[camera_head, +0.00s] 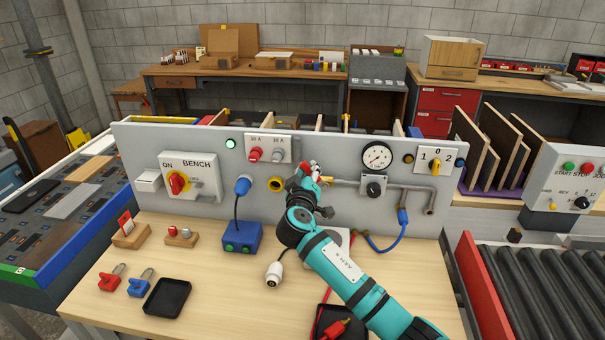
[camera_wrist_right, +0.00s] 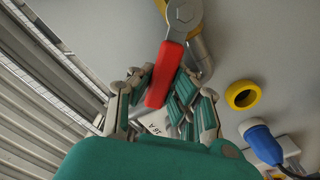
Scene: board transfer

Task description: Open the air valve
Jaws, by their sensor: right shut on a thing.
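The air valve has a red lever (camera_wrist_right: 165,76) on a silver hub (camera_wrist_right: 183,14). My right gripper (camera_wrist_right: 162,100) is shut on the red lever, with fingers on both sides of it. In the head view my right gripper (camera_head: 312,175) is against the grey panel and hides most of the valve; only a little red shows there. A metal pipe (camera_wrist_right: 203,58) runs behind the lever, at a slant to it. My left gripper is not in view.
Right of the valve on the panel (camera_head: 135,142) are a gauge (camera_head: 377,156) and a black knob (camera_head: 373,188). A yellow ring (camera_head: 276,184) and blue plug (camera_head: 243,185) are left of it. Padlocks, trays and cables lie on the wooden bench (camera_head: 215,300).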

